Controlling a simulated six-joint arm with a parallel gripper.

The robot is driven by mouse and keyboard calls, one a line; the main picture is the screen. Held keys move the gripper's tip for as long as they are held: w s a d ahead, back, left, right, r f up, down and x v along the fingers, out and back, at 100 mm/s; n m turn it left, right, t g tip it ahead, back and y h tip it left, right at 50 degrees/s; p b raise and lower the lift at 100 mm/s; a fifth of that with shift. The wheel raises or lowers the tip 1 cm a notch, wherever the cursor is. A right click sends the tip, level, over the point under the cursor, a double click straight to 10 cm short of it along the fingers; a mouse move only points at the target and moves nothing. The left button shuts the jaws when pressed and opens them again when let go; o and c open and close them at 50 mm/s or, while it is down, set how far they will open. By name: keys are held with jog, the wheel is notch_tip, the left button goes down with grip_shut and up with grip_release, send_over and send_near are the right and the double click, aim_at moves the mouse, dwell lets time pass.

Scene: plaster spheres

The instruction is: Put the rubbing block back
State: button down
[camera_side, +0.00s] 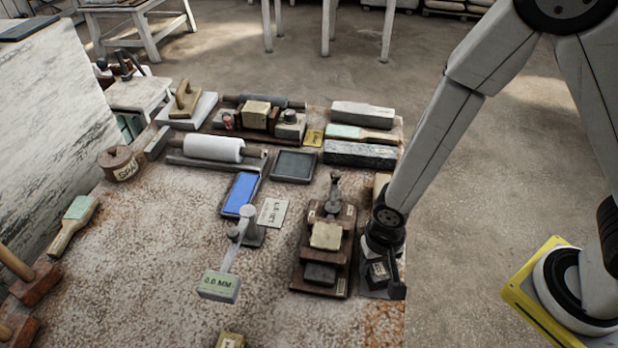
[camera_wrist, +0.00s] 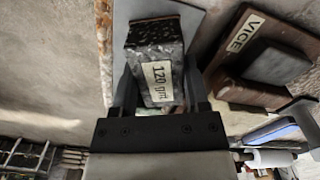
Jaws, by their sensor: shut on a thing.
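The rubbing block is a dark, speckled block with a pale "120 grit" label. It sits between the two fingers of my gripper (camera_wrist: 160,88) in the wrist view, where the block (camera_wrist: 156,48) shows its label side. In the side view my gripper (camera_side: 384,268) is at the right edge of the stone table, and the block (camera_side: 378,270) shows small and partly covered by the fingers. My gripper is shut on it. A flat grey plate (camera_wrist: 188,14) lies under or just beyond the block. Whether the block touches the plate cannot be told.
A brown wooden vice (camera_side: 298,272) stands close left of my gripper; its "VICE" label shows in the wrist view. A dark stone bar (camera_side: 360,155) lies behind. The table's right edge is close, with floor beyond.

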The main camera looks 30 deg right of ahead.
jog(key=shift+c, duration=0.4)
grip_release()
jog(key=shift+r, duration=0.1)
notch_tip(320, 180, up, 12)
dwell(0.7)
dwell(0.5)
jog(key=w+d+r+n+t, duration=0.1)
jog(key=d+n, duration=0.1)
jog(key=d, duration=0.5)
jog(key=w+d+r+n+t, duration=0.1)
jog(key=d+n, duration=0.1)
jog(key=d, duration=0.5)
jog(key=shift+d+n+t, duration=0.3)
jog(key=shift+d, duration=0.05)
jog(key=shift+r, duration=0.1)
